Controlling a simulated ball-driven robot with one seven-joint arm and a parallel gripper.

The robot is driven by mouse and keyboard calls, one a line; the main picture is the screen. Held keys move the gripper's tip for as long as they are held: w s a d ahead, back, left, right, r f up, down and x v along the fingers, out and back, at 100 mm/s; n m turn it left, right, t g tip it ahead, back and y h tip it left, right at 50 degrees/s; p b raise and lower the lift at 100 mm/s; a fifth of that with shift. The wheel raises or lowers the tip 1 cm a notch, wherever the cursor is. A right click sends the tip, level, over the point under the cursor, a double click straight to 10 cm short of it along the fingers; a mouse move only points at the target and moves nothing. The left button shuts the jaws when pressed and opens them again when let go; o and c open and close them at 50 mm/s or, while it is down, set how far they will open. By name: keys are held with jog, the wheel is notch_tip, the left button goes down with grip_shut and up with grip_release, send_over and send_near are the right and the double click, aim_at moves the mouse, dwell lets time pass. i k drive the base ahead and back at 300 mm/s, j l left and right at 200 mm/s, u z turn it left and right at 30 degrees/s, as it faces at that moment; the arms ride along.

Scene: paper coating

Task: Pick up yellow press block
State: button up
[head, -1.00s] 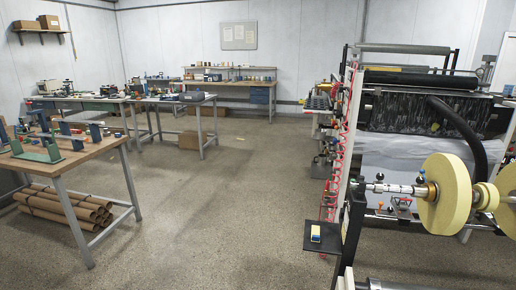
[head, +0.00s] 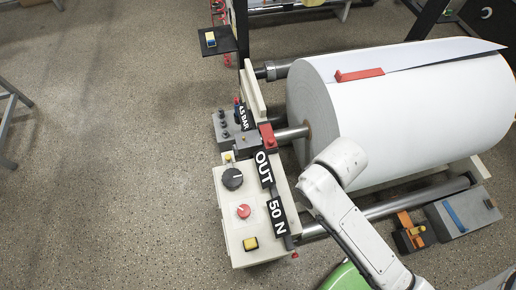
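A small block with yellow, blue and white parts (head: 210,39) lies on a black shelf plate (head: 203,44) at the upper left of the machine. A yellow block-shaped piece with a dark border (head: 251,243) sits on the front of the cream control panel (head: 238,210). I cannot tell for sure which of these is the yellow press block. My white arm reaches in from the lower right, in front of the large paper roll. My gripper does not show, so I cannot see its fingers or whether it holds anything.
A large white paper roll (head: 410,105) with a red bar (head: 360,75) on top fills the upper right. The panel carries knobs and OUT and 50 N labels. A grey box (head: 462,214) and an orange tool (head: 408,230) lie at the lower right.

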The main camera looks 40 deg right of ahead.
aim_at(252, 244)
jog(key=k+j, duration=0.2)
jog(key=k, duration=0.3)
jog(key=k+j, duration=0.15)
jog(key=k, duration=0.3)
jog(key=k+j, duration=0.2)
jog(key=k, duration=0.3)
